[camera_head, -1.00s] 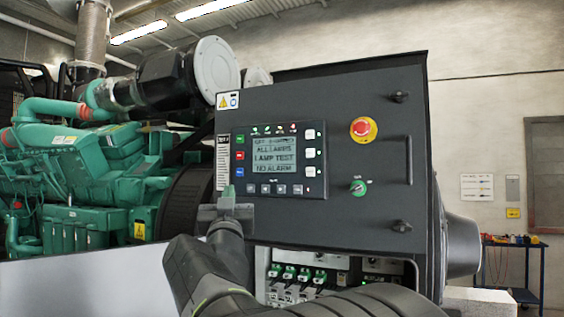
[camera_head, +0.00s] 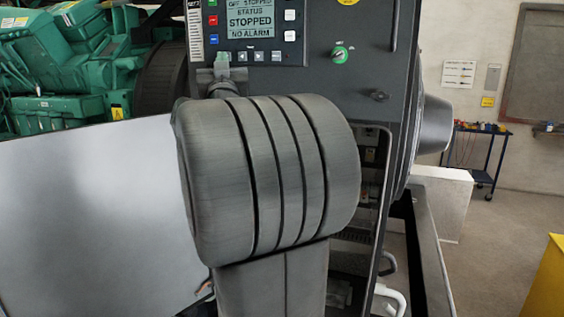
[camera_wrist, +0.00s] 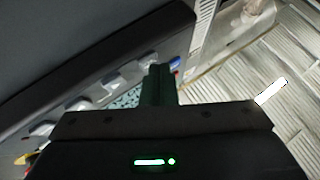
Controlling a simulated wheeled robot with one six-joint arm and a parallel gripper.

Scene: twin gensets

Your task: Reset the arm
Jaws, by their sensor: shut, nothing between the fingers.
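My gripper (camera_head: 222,66) shows in the head view just in front of the lower left of the control panel's display unit. Its fingers are together and empty. In the wrist view the shut fingers (camera_wrist: 159,84) point at the panel face, close to a row of buttons; I cannot tell whether they touch it. The display (camera_head: 250,18) reads status, stopped, no alarm. My large grey arm link fills the middle of the head view and hides the lower cabinet. The dark control panel (camera_head: 348,88) also shows in the wrist view (camera_wrist: 75,50).
A green engine (camera_head: 60,70) stands at the left behind a large pale flat surface (camera_head: 90,215). A blue tool trolley (camera_head: 478,160) stands by the back wall. A yellow object (camera_head: 545,285) is at the right edge. Open floor (camera_head: 490,240) lies between.

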